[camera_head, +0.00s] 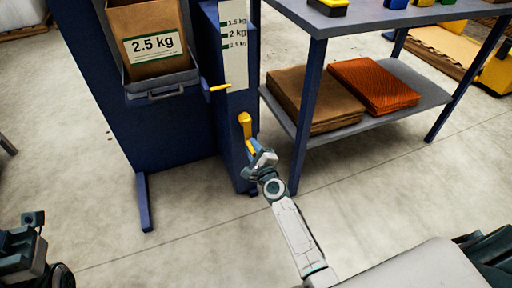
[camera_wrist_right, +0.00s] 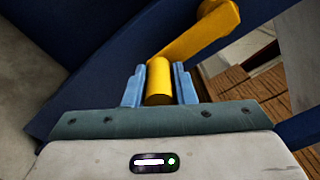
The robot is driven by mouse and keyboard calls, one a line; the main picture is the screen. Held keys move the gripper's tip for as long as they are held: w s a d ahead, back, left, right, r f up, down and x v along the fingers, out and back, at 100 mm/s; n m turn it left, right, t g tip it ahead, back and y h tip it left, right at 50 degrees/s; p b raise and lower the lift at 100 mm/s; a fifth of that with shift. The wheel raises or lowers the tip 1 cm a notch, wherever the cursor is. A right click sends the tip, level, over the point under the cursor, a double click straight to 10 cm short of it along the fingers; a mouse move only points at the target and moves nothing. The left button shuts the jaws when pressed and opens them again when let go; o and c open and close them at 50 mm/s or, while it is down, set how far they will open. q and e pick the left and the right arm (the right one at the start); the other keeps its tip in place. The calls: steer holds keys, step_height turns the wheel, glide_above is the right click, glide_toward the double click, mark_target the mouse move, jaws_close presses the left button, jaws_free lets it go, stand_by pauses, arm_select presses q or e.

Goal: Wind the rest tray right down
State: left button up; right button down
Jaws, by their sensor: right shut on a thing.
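The rest tray (camera_head: 165,82) is a grey tray with a front handle, on the front of a dark blue machine column. It bears a brown paper bag labelled 2.5 kg (camera_head: 150,20). A yellow pointer (camera_head: 218,88) sits beside the weight scale (camera_head: 234,60), just below its lowest mark, 2.5 kg. The yellow crank (camera_head: 244,120) is on the narrow blue post below the scale. My right gripper (camera_head: 252,150) is shut on the crank's grip, a yellow cylinder (camera_wrist_right: 159,80) between its fingers in the wrist view. Part of my left arm shows at the lower left; its fingers cannot be made out.
A blue-legged table (camera_head: 380,18) stands right of the post, with small coloured bins on top. Its lower shelf (camera_head: 430,95) holds stacked brown sacks (camera_head: 300,100) and orange net sacks (camera_head: 375,85). A blue machine foot (camera_head: 144,205) stands on the floor. The concrete floor in front is clear.

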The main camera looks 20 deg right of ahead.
steer(key=shift+s+a+f+m, duration=0.1)
steer(key=shift+a+f+m, duration=0.05)
steer(key=shift+a+m, duration=0.15)
steer(key=c, duration=1.2)
jaws_free()
steer(key=shift+s, duration=0.1)
steer(key=s, duration=1)
steer(key=shift+s+d, duration=0.25)
steer(key=shift+s, duration=0.05)
